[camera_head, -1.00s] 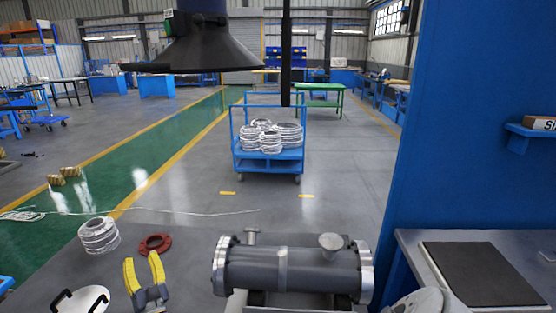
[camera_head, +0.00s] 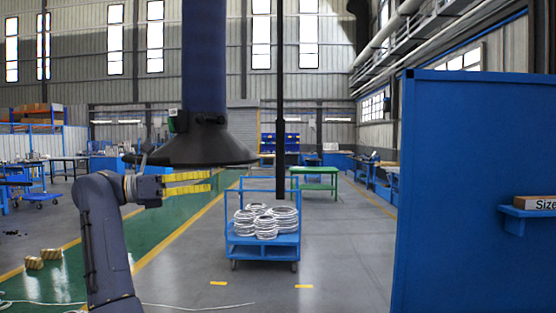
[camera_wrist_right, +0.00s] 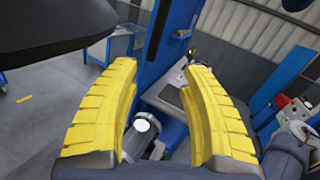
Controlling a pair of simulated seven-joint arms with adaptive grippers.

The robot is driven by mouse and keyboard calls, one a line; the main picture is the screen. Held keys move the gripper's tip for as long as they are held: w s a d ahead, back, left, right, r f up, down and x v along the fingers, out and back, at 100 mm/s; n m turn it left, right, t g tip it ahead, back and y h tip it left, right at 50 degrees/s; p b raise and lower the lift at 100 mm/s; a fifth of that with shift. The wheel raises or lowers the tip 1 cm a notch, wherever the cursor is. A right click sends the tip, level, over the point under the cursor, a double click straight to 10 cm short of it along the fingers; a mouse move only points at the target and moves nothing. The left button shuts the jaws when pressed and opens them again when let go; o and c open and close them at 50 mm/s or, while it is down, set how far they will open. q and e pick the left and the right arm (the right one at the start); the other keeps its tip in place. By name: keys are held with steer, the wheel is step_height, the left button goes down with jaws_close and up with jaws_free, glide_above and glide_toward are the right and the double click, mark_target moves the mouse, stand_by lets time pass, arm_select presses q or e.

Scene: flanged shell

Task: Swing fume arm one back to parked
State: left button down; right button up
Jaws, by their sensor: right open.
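The fume arm shows in the head view as a dark blue vertical tube (camera_head: 204,55) ending in a wide black hood (camera_head: 203,146). A small labelled box sits on its collar, and a dark bar (camera_head: 142,157) sticks out at the hood's left rim. The hood's dark underside also fills the upper left of the right wrist view (camera_wrist_right: 50,32). My right gripper (camera_head: 208,182) points right just below the hood's rim; I cannot tell whether it touches. In the right wrist view its yellow fingers (camera_wrist_right: 160,80) are apart with nothing between them. My left gripper is not seen.
A blue cart (camera_head: 262,240) with several ringed metal parts stands behind on the floor. A tall blue panel (camera_head: 470,130) with a small shelf closes off the right. A thin black pole (camera_head: 280,90) hangs right of the hood.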

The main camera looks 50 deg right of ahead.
steer(key=m, duration=0.2)
glide_toward(280, 158)
steer(key=shift+t, duration=0.3)
steer(key=x, duration=1)
steer(key=shift+w+d+r, duration=0.1)
steer(key=shift+w+d, duration=0.15)
steer(key=shift+d, duration=0.2)
jaws_close()
